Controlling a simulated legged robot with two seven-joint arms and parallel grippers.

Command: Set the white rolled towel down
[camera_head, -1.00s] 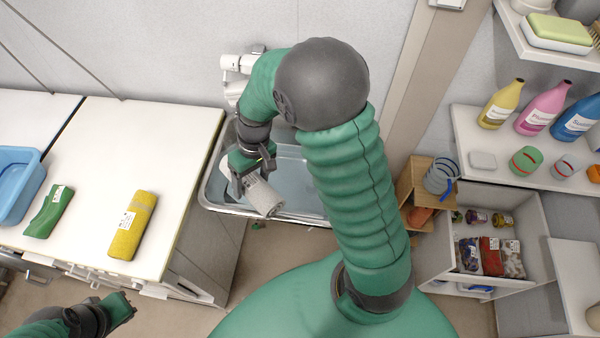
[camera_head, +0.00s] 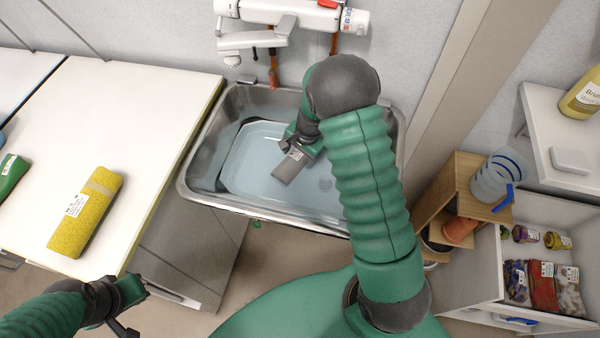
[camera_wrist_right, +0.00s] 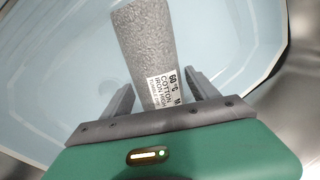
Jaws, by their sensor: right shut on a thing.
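The white rolled towel (camera_head: 287,168) looks grey in the shade. My right gripper (camera_head: 300,148) is shut on it, over the pale blue tub (camera_head: 246,160) inside the steel sink. In the right wrist view the towel (camera_wrist_right: 150,40) lies between the two fingers of my gripper (camera_wrist_right: 161,96), its care label facing the camera and its far end pointing away over the tub (camera_wrist_right: 55,70). Whether the towel touches the tub's floor cannot be told. My left gripper (camera_head: 132,306) is at the lower left, away from the towel; its jaws are unclear.
The steel sink rim (camera_head: 213,202) surrounds the tub, with a white tap (camera_head: 255,40) above its back edge. A yellow rolled towel (camera_head: 88,212) lies on the white counter (camera_head: 135,110) at left. A wooden stand (camera_head: 458,190) and an open drawer are at right.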

